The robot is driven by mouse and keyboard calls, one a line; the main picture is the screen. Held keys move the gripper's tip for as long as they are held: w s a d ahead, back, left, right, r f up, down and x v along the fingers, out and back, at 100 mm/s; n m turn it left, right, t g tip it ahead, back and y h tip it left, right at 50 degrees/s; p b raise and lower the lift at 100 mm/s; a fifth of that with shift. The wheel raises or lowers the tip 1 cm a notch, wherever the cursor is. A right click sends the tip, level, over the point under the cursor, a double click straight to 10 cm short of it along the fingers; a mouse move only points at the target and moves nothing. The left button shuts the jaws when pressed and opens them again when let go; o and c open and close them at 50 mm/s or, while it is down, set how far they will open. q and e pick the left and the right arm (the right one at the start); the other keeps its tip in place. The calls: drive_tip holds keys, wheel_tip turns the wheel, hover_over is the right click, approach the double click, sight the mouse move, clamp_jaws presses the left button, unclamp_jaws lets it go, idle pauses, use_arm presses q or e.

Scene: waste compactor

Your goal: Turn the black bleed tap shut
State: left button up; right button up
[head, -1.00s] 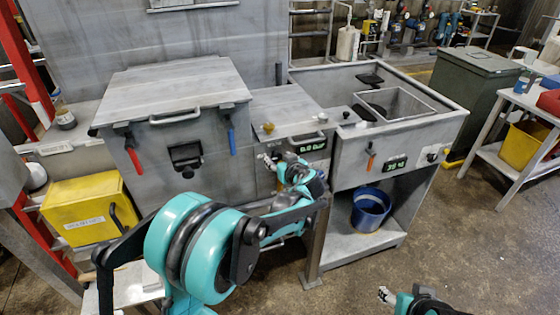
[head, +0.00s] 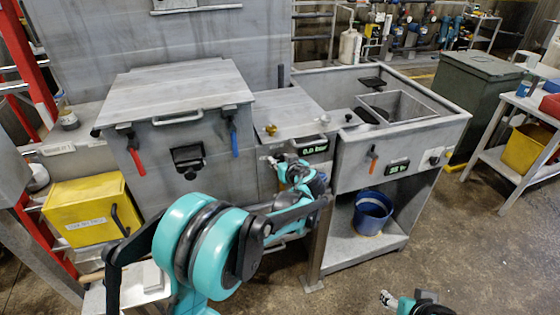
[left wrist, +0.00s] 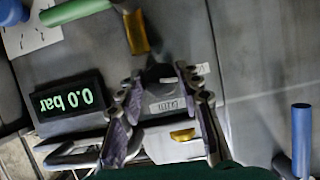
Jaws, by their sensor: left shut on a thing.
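The black bleed tap (left wrist: 160,74) shows as a small dark piece between my fingertips in the left wrist view, mostly hidden, so its angle is unclear. My left gripper (left wrist: 158,80) is shut on it at the front of the middle cabinet. A small white label lies just below it in that view. In the head view my left gripper (head: 276,163) is small, and the tap is hidden there. The lit pressure display (left wrist: 70,103) reads 0.0 bar, upside down in the wrist view. My right gripper (head: 387,298) is low at the bottom, away from the cabinets; its fingers are too small to judge.
A red handle (head: 136,160) and a blue handle (head: 233,143) hang on the left cabinet's front. A brass knob (head: 271,129) sits on the middle top. A sink unit (head: 352,158) stands to the right, a blue bucket (head: 371,212) on its shelf.

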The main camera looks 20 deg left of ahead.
use_arm(q)
drive_tip(key=m+g+y, duration=0.1)
drive_tip(key=m+y, duration=0.1)
drive_tip(key=m, duration=0.1)
drive_tip(key=shift+d+f, duration=0.1)
drive_tip(key=m+y, duration=0.1)
drive_tip(key=m, duration=0.1)
drive_tip(key=shift+m+g+y+b, duration=0.3)
drive_tip(key=shift+b, duration=0.05)
drive_tip(key=m, duration=0.1)
drive_tip(key=m+y+b, duration=0.1)
drive_tip(key=shift+w+f+m+y, duration=0.1)
drive_tip(key=shift+f+m+y, duration=0.05)
drive_tip(key=shift+m+y, duration=0.15)
drive_tip(key=shift+m+y+b, duration=0.7)
drive_tip(key=shift+m+y, duration=0.1)
drive_tip(key=shift+m, duration=1.1)
drive_tip(key=o, duration=1.1)
drive_tip(key=shift+d, duration=0.15)
